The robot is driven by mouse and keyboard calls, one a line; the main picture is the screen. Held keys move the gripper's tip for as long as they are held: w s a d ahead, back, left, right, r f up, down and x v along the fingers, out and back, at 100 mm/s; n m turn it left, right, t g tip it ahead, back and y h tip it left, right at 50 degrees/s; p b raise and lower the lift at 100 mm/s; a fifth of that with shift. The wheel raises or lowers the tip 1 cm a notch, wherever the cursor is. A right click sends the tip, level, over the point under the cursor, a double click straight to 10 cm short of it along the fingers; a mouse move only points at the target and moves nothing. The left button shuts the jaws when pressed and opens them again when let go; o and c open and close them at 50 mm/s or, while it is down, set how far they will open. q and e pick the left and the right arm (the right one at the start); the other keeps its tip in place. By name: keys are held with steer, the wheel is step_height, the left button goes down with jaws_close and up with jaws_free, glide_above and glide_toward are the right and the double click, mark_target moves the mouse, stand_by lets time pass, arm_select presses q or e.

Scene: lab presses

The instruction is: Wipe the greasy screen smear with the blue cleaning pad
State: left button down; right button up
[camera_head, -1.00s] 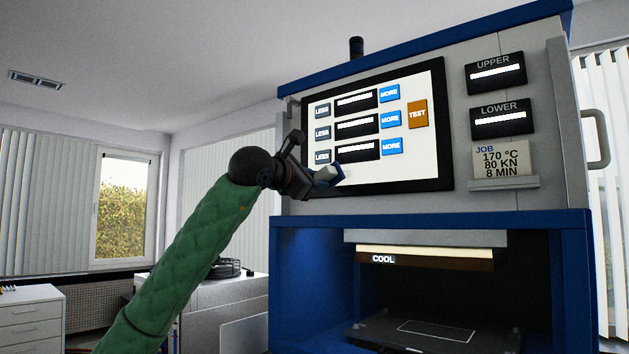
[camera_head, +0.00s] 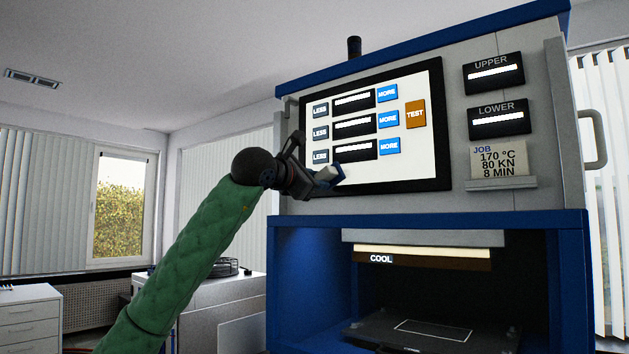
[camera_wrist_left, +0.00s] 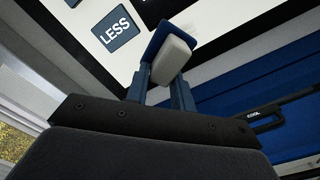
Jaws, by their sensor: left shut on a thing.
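The blue cleaning pad (camera_wrist_left: 157,38) with its pale grip block is held between the fingers of my left gripper (camera_head: 318,178). The left gripper is shut on it; the left wrist view also shows the gripper (camera_wrist_left: 166,82). The pad is at the lower left part of the lit screen (camera_head: 410,160), below the bottom LESS button. Whether it touches the glass cannot be told. My right gripper is not in view.
The screen sits in a black frame on the blue and grey press (camera_head: 500,222). LESS, MORE and TEST buttons (camera_head: 415,114) are on the screen. A job card (camera_head: 498,162) stands on a small ledge to the right. The open press bay is below.

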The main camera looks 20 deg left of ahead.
mark_target(338, 179)
arm_select(q)
steer(key=shift+w, duration=0.15)
steer(key=shift+d, duration=0.2)
steer(key=shift+s+d+b, duration=0.3)
steer(key=shift+s+d, duration=0.1)
steer(key=shift+d, duration=0.45)
steer(key=shift+s+d+b, duration=0.3)
steer(key=shift+s+d, duration=0.05)
steer(key=shift+d, duration=0.5)
steer(key=shift+w, duration=0.1)
steer(key=shift+w+a, duration=0.25)
steer(key=shift+a, duration=0.35)
steer(key=shift+w+a, duration=0.25)
steer(key=shift+a, duration=0.35)
steer(key=shift+w+a, duration=0.25)
steer(key=shift+a, duration=0.35)
steer(key=shift+s+b, duration=0.1)
steer(key=shift+b, duration=0.2)
